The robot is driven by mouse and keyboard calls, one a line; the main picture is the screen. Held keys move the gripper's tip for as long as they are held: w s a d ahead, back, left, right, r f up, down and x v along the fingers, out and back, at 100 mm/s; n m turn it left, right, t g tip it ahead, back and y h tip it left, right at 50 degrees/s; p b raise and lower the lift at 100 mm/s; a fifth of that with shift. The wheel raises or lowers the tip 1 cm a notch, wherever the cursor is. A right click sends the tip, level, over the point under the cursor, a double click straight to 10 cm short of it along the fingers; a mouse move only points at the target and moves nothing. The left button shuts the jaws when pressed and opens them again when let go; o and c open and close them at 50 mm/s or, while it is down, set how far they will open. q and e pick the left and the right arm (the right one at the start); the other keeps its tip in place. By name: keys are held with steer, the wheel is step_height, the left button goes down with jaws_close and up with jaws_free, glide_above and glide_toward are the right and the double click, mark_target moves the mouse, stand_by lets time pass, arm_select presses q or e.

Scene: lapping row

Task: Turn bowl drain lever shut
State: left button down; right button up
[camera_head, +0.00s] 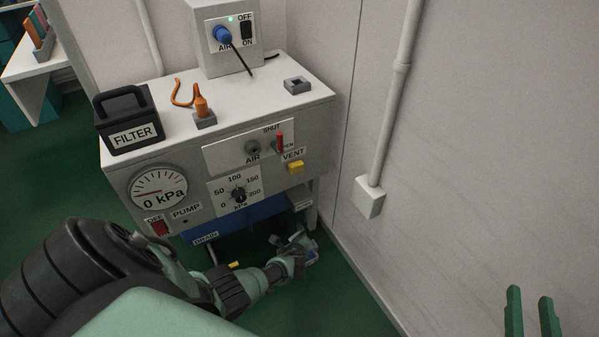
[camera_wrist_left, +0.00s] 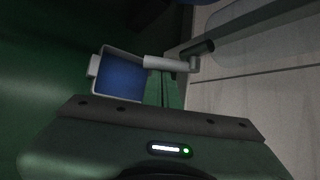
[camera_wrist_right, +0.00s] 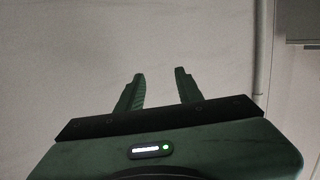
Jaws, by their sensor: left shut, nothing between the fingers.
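The DRAIN label (camera_head: 206,238) is low on the bench front, below the blue bowl part (camera_head: 240,220). A small yellow piece (camera_head: 234,265) shows beneath it, partly behind my left arm; I cannot tell if it is the drain lever. My left gripper (camera_wrist_left: 167,88) is shut and empty, low under the bench. In the left wrist view, a pale box with a blue inside (camera_wrist_left: 122,80) and a pale pipe with a dark grey end (camera_wrist_left: 200,49) are just beyond its fingers; contact cannot be told. My right gripper (camera_wrist_right: 160,88) is open and empty, facing a bare wall; it also shows in the head view (camera_head: 532,310).
A wall with a conduit box (camera_head: 369,197) stands at right.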

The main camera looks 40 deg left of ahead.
arm_select(q)
steer(key=shift+a+r+m+g+p, duration=0.15)
steer(key=shift+r+g+p, duration=0.3)
steer(key=shift+p, duration=0.45)
steer(key=shift+a+r+m+g+p, duration=0.15)
steer(key=shift+r+g+p, duration=0.1)
steer(key=shift+r+p, duration=0.5)
arm_select(e)
steer(key=s+d+f+g+h, duration=0.3)
steer(key=s+d+f+g, duration=0.2)
steer(key=s+f+g, duration=0.5)
steer(key=shift+s+f+m, duration=0.3)
steer(key=shift+s+f, duration=0.55)
steer(key=shift+f, duration=0.95)
steer(key=shift+d, duration=0.1)
